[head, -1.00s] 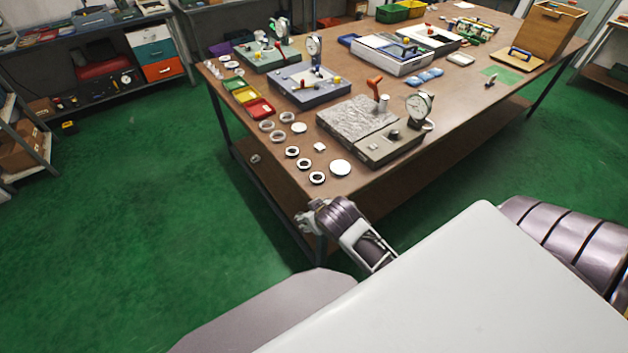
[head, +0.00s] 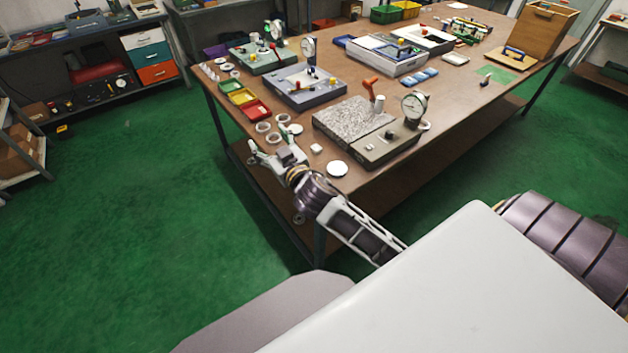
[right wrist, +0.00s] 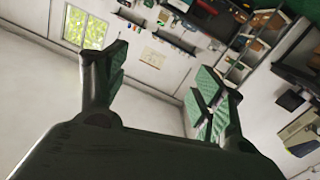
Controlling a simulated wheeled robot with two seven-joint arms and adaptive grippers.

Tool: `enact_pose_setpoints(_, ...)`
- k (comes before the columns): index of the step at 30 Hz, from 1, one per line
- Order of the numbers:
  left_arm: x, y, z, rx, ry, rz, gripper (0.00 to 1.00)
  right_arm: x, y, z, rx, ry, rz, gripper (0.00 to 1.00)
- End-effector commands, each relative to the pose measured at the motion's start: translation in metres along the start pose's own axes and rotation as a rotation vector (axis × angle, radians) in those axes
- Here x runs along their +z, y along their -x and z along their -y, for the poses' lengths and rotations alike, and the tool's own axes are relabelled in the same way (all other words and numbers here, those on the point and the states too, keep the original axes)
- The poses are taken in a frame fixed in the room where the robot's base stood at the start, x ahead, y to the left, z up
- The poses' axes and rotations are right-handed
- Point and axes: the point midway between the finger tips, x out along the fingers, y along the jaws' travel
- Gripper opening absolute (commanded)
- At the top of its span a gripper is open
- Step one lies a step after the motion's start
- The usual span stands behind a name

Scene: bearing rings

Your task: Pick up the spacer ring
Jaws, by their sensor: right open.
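Several rings lie at the near left end of the brown table (head: 375,180). Pale grey rings (head: 264,127) lie by the red bin, one of them (head: 284,118) a little further right. I cannot tell which ring is the spacer ring. The dark-centred rings at the near edge are now hidden behind my right gripper and wrist. My right gripper (head: 266,145) is over the table's left edge beside the rings, apart from them as far as I can tell. In the right wrist view its fingers (right wrist: 160,95) are spread and empty, facing the room's wall. My left gripper is out of view.
A white disc (head: 337,168) and a small white block (head: 317,148) lie right of my gripper. A granite plate (head: 352,122) and a dial gauge (head: 414,106) stand further right. Yellow (head: 241,96) and red (head: 256,109) bins lie behind the rings. Green floor is free at left.

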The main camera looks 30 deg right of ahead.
Motion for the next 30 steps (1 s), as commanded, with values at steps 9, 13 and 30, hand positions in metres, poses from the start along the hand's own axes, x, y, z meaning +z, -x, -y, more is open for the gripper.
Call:
enact_pose_setpoints(9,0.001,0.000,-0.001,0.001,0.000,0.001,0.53,-0.075,-0.014,0.035,-0.170,0.060,-0.314,0.69)
enact_pose_setpoints(13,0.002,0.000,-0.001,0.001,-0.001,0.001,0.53,-0.098,-0.013,0.054,-0.266,0.092,-0.416,0.69)
enact_pose_setpoints(30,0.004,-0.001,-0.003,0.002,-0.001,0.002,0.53,-0.120,0.014,0.137,-0.790,0.327,-0.620,0.69)
